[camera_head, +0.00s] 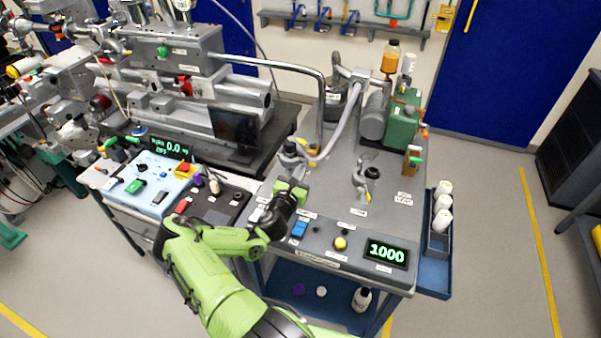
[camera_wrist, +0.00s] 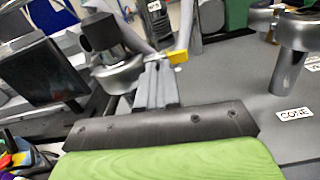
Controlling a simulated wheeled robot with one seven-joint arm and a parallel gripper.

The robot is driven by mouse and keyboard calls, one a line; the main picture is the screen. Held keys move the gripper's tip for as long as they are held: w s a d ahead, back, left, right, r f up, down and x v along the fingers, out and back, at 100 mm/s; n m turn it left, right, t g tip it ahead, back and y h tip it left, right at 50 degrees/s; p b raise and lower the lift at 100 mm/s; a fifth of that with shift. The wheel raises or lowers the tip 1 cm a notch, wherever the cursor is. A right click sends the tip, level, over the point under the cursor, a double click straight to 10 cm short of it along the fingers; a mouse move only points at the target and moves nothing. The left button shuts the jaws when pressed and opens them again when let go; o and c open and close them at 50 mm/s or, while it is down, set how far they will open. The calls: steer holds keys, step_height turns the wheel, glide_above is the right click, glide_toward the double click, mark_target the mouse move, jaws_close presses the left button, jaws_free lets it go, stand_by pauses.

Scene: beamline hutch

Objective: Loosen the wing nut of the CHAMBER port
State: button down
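My gripper (camera_head: 292,188) is at the left front of the grey pump cart top, just in front of a port (camera_head: 290,150) with a dark round fitting and a hose. In the wrist view the two grey fingers (camera_wrist: 158,84) stand close together, with nothing visible between them. Ahead and left of them is the metal flange (camera_wrist: 118,74) with a black block (camera_wrist: 98,32) on top; no contact is clear. No CHAMBER label is readable, and I cannot make out the wing nut's wings. A second port (camera_head: 371,173) stands to the right; the CONE label (camera_wrist: 294,114) is by it.
A grey hose (camera_head: 347,122) arches behind the left port, near a dark monitor (camera_head: 235,127). A green pump (camera_head: 402,118) stands at the back right. A display reading 1000 (camera_head: 386,251) is at the front right. White bottles (camera_head: 443,205) sit in a side tray.

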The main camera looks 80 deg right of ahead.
steer(key=c, duration=1.3)
jaws_free()
steer(key=shift+r, duration=0.1)
